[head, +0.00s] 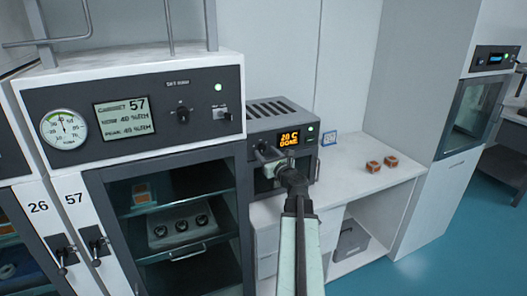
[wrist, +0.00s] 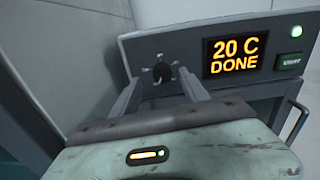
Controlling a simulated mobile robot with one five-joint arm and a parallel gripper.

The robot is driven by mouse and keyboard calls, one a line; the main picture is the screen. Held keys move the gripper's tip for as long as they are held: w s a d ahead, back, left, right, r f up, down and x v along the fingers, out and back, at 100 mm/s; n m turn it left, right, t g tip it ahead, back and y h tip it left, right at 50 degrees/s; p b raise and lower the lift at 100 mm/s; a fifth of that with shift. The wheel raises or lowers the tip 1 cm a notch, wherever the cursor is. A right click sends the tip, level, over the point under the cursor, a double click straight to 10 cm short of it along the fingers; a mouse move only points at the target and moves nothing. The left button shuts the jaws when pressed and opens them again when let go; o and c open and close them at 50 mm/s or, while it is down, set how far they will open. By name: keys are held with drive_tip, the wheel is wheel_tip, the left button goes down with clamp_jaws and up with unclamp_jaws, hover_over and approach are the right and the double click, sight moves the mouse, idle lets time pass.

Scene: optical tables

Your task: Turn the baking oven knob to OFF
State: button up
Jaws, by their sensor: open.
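The baking oven (head: 275,112) is a small grey unit on the white bench, with slots on top and an orange display (head: 289,139) reading 20 C DONE. In the wrist view the oven's front panel (wrist: 190,48) shows a round dark knob (wrist: 161,73) left of the display (wrist: 234,57). My gripper (wrist: 161,84) is open, with one finger on each side of the knob in that view. I cannot tell whether the fingers touch it. In the head view my gripper (head: 267,155) is in front of the oven and hides the knob.
A cabinet (head: 130,68) marked 57 with a gauge and a glass door stands close on the left. Two small orange-and-white blocks (head: 382,164) and a small blue-framed sign (head: 336,137) sit on the bench (head: 345,187). A tall unit with another oven (head: 465,118) stands right.

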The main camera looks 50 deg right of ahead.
sight(263, 149)
drive_tip(key=x, duration=0.3)
drive_tip(key=shift+w+d, duration=0.1)
drive_tip(key=shift+d, duration=0.15)
clamp_jaws()
drive_tip(key=shift+a, duration=0.1)
